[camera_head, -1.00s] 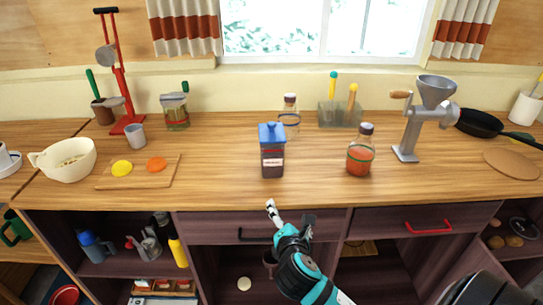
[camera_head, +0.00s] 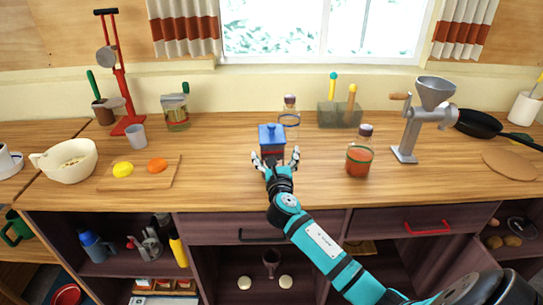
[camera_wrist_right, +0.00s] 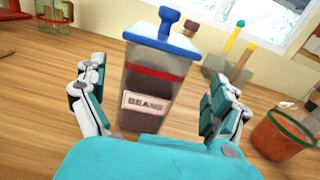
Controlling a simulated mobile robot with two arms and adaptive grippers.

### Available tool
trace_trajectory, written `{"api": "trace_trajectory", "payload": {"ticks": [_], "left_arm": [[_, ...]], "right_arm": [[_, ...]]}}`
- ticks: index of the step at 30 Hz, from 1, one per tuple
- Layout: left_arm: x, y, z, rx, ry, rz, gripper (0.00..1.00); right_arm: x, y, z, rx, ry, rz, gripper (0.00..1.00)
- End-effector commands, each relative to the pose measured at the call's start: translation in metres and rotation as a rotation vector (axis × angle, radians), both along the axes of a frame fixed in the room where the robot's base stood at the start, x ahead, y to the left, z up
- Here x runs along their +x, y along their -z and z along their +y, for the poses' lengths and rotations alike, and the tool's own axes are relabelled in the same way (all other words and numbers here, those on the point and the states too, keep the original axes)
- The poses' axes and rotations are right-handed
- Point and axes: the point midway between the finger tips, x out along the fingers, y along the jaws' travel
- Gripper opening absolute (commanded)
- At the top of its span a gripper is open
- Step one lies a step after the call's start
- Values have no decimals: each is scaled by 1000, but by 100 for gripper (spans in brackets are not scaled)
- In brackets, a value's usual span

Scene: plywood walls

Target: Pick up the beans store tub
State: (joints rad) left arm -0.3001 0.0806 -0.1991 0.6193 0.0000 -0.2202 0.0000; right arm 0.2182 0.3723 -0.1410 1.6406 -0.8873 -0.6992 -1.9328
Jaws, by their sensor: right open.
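The beans store tub (camera_head: 271,135) stands upright on the wooden counter, a dark box with a blue knobbed lid. In the right wrist view the tub (camera_wrist_right: 150,80) shows its "BEANS" label and red band, tilted in the picture. My right gripper (camera_head: 276,159) is open, with its fingers on either side of the tub's near part. In the wrist view the fingers (camera_wrist_right: 160,100) flank the tub with gaps visible at both sides. The gripper hides the tub's lower front in the head view. My left gripper is not in view.
A jar with red contents (camera_head: 359,157) stands to the right of the tub. A glass jar (camera_head: 289,117) stands just behind it. A cutting board (camera_head: 140,182) lies to the left, and a metal grinder (camera_head: 407,140) stands further right. The counter directly left of the tub is clear.

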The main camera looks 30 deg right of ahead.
Motion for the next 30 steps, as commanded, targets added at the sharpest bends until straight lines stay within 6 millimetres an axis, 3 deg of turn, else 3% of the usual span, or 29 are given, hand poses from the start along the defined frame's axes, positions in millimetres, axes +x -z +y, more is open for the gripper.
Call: {"api": "trace_trajectory", "payload": {"ticks": [5, 15, 24, 30], "left_arm": [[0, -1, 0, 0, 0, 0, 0], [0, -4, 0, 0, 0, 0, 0], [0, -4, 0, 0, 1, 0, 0], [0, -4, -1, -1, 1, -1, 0]], "right_arm": [[9, 0, -5, 2, 0, 0, 98], [50, 0, -21, 2, 1, 0, 98], [55, 0, -24, 2, 0, 0, 98], [54, 0, -24, 2, 0, 0, 75]]}}
